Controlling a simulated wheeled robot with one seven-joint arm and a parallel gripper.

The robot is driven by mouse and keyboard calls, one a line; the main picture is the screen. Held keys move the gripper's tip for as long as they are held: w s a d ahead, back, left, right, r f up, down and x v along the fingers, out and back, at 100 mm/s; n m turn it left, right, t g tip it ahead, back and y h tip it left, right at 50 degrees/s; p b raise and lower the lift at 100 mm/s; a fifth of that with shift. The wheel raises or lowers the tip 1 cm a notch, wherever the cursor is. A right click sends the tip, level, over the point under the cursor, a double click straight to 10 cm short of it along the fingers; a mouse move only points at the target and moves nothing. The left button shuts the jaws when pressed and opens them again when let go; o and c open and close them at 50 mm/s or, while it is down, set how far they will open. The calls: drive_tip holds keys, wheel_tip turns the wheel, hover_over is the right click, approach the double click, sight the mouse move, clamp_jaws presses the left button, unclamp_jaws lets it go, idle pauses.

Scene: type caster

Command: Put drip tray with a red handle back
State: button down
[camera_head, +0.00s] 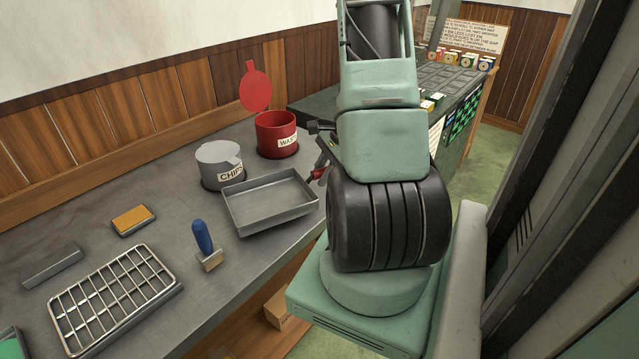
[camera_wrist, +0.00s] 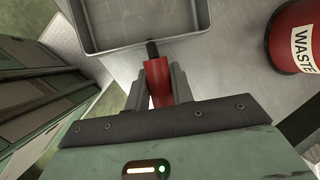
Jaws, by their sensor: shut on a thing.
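The drip tray (camera_head: 268,203) is a shallow grey metal pan near the right edge of the bench. Its red handle (camera_head: 317,174) points right, toward my arm. In the wrist view the tray (camera_wrist: 140,40) lies ahead of the fingers, joined to the red handle (camera_wrist: 157,82) by a dark stem. My gripper (camera_wrist: 159,88) is shut on the red handle, one finger on each side. In the head view my gripper is mostly hidden behind my arm. The tray looks slightly tilted; I cannot tell whether it touches the bench.
A grey CHIPS can (camera_head: 219,165) and an open red WASTE can (camera_head: 276,135) stand just behind the tray. A blue-handled brush (camera_head: 203,240), a yellow-topped block (camera_head: 132,219) and a wire rack over a tray (camera_head: 112,298) lie to the left. Bare bench (camera_head: 75,225) shows between them.

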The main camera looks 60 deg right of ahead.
drive_tip(key=shift+f, duration=1.35)
drive_tip(key=shift+f, duration=0.2)
drive_tip(key=c, duration=1.2)
unclamp_jaws()
drive_tip(key=shift+r, duration=0.1)
